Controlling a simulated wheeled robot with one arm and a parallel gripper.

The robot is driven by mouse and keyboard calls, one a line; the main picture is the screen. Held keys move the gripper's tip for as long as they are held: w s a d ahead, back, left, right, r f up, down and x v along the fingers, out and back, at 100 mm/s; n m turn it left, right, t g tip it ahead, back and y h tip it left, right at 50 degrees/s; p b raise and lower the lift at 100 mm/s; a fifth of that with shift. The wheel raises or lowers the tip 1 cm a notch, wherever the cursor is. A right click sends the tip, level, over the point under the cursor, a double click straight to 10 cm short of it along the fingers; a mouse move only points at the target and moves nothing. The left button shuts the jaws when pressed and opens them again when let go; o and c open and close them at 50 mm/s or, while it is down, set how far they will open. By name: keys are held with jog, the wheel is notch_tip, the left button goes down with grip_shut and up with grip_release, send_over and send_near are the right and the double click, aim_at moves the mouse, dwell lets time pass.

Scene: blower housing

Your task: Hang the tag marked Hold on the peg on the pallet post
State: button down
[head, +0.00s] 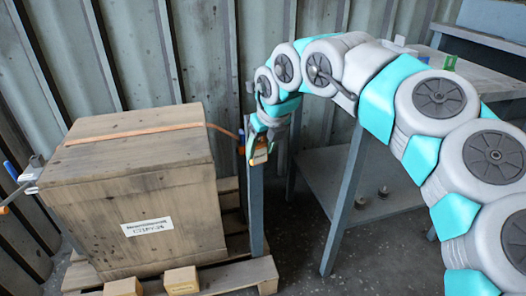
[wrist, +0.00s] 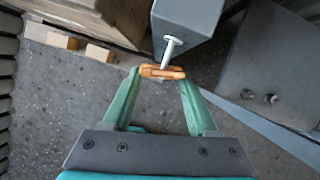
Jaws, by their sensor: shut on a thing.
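An orange tag (wrist: 162,72) is held edge-on between the green fingertips of my gripper (wrist: 160,75); its lettering is not readable. In the head view the tag (head: 260,157) shows small beside the grey-blue pallet post (head: 256,205), below my gripper (head: 257,143). In the wrist view the white peg (wrist: 172,46) sticks out from the post (wrist: 188,18) toward the tag. The peg's near end meets the tag's far edge in the picture. I cannot tell whether it touches the tag or passes through a hole.
A strapped wooden crate (head: 135,195) stands on a pallet (head: 235,277) left of the post. A grey-blue bench (head: 345,200) stands to the right, with a green item (head: 449,62) on top and small round parts (head: 384,190) on its lower shelf. A corrugated wall is behind.

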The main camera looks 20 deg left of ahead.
jog(key=shift+w+a+f+p, duration=0.35)
jog(key=shift+w+p, duration=0.1)
jog(key=shift+p, duration=1.15)
jog(key=shift+c, duration=0.6)
grip_release()
